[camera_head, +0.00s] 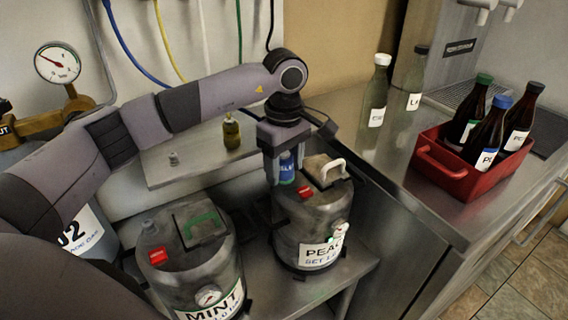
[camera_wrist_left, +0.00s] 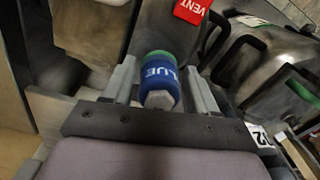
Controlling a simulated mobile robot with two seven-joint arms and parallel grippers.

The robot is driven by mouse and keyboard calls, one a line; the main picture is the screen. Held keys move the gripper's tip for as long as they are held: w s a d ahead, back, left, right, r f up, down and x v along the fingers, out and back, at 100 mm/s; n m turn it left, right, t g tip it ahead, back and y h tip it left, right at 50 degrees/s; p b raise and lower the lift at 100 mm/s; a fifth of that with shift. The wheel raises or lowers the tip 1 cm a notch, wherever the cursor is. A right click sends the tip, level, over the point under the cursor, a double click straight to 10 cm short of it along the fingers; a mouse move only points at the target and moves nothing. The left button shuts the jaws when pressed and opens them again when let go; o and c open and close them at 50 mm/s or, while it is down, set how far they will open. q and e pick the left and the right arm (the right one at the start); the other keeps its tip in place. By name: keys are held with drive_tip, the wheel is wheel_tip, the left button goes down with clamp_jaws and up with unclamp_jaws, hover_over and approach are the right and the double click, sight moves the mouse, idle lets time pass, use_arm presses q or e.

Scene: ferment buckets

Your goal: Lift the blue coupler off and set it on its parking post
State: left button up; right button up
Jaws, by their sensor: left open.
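The blue coupler (camera_head: 287,167), marked BLUE, sits upright on top of the PEACH keg (camera_head: 306,222) and is partly hidden by my left gripper. My left gripper (camera_head: 284,172) points down over it and is open. In the left wrist view, the blue coupler (camera_wrist_left: 160,82) stands between the two spread fingers of my left gripper (camera_wrist_left: 161,85), with a green band on its far side. A small bare metal post (camera_head: 173,159) stands on the wall shelf (camera_head: 190,165). An olive-yellow coupler (camera_head: 231,131) stands on the same shelf. My right gripper is not in view.
The MINT keg (camera_head: 190,260) stands at left with a red tag on its lid. A red VENT tag (camera_wrist_left: 192,10) and the keg's pale handle (camera_head: 334,167) are close to the coupler. Hoses hang behind the shelf. A red crate (camera_head: 450,178) of bottles stands on the right counter.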

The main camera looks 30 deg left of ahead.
use_arm(q)
drive_tip(key=c, duration=0.9)
drive_tip(key=shift+c, duration=0.2)
